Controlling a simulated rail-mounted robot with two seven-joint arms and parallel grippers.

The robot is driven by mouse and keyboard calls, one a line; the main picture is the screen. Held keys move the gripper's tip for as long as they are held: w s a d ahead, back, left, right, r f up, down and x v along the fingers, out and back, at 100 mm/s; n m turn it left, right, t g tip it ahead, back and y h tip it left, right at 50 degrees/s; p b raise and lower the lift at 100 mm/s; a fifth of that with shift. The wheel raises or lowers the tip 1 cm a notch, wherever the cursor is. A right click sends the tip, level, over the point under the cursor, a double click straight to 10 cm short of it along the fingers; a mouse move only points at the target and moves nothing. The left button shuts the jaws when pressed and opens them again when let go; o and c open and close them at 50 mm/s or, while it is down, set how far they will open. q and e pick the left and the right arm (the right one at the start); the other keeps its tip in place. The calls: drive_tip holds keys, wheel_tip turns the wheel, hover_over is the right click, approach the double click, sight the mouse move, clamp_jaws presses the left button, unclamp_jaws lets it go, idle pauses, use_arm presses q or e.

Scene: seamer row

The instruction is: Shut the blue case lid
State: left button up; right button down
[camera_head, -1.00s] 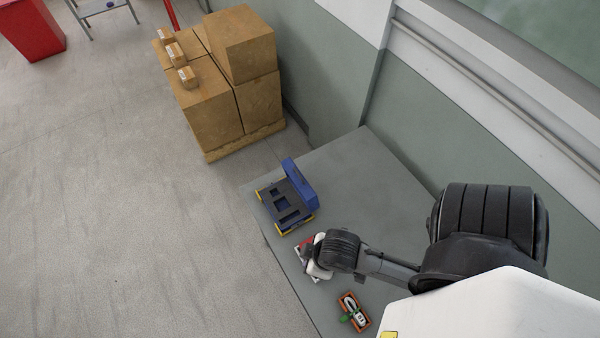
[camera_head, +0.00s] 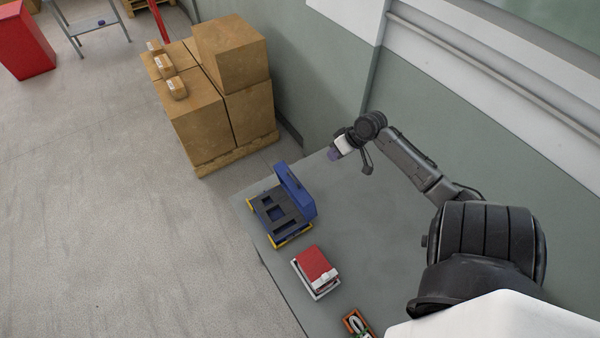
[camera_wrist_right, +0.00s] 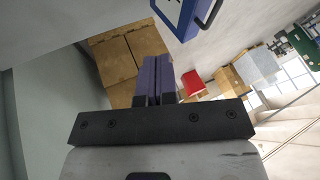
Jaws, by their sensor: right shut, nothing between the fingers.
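The blue case (camera_head: 280,212) sits on the grey table with its dark insert showing. Its blue lid (camera_head: 295,190) stands up, open, along the case's right side. My right gripper (camera_head: 334,154) is beyond and to the right of the lid, above the table's far end, apart from the case. In the right wrist view its two purple fingers (camera_wrist_right: 159,80) are together with nothing between them. A blue-framed corner with a dark handle (camera_wrist_right: 188,15), likely part of the case, shows at the top of that view. My left gripper is not in view.
A wall runs along the table's right side. Stacked cartons (camera_head: 215,95) stand on the floor beyond it.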

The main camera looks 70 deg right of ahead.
sight(295, 188)
drive_tip(key=shift+t+y, duration=0.4)
drive_tip(key=shift+t, duration=0.1)
drive_tip(key=shift+w+a+f+p, duration=0.3)
drive_tip(key=shift+w+a+f, duration=0.8)
drive_tip(key=shift+w, duration=0.45)
drive_tip(key=shift+w+a+f+p, duration=0.25)
drive_tip(key=shift+w+a+f, duration=0.7)
drive_tip(key=shift+w+f, duration=0.45)
drive_tip(key=shift+w+a+f+p, duration=0.3)
drive_tip(key=shift+w+a+f, duration=0.75)
drive_tip(key=shift+w, duration=0.6)
